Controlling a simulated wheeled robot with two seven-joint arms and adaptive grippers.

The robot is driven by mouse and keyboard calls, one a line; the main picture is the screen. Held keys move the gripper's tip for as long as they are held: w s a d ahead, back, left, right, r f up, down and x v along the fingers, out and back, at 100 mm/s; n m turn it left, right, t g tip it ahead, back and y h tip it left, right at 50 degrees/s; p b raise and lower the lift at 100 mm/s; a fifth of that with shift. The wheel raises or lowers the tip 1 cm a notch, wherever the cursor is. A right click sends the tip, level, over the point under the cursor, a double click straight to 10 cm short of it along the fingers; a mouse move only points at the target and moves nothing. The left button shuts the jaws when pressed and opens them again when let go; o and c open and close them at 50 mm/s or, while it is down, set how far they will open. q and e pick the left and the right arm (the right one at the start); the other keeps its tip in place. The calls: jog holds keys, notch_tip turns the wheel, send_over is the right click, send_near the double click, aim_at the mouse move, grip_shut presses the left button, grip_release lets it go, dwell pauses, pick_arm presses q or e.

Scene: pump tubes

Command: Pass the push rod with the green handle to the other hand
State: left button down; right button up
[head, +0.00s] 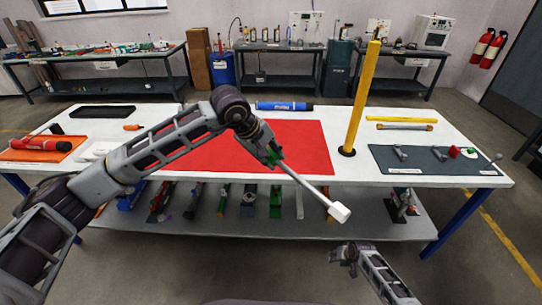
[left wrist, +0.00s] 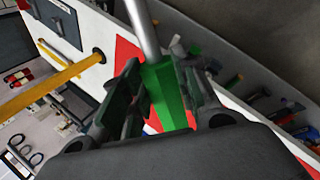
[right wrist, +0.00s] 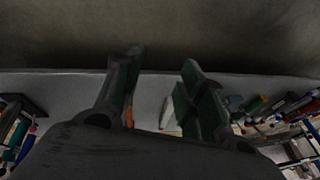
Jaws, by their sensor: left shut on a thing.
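The push rod (head: 303,185) has a green handle, a grey metal shaft and a white block at its far end. My left gripper (head: 272,154) is shut on the green handle (left wrist: 166,95), above the front part of the table. The rod slants down to the right, and its white end (head: 339,212) hangs in front of the table's front edge. My right gripper (head: 346,254) is low at the front, below and apart from the white end. In the right wrist view its two fingers (right wrist: 160,90) stand apart with nothing between them.
A red mat (head: 300,140) covers the middle of the white table (head: 350,180). A yellow post (head: 362,100) stands right of it. A grey mat (head: 400,168) with metal parts lies at the right, an orange tray (head: 35,152) at the left. A lower shelf (head: 290,222) holds several tubes.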

jog(key=s+d+f+n, duration=0.1)
jog(key=s+f, duration=0.6)
jog(key=s, duration=0.8)
jog(key=s+d+f+n+g+h, duration=0.1)
jog(key=s+f, duration=0.6)
jog(key=s, duration=0.8)
jog(key=s+d+f+n+g+h, duration=0.1)
jog(key=s+f, duration=0.6)
jog(key=s, duration=0.8)
jog(key=shift+d+f+n, duration=0.35)
jog(key=shift+d+n, duration=0.35)
jog(key=shift+d, duration=0.3)
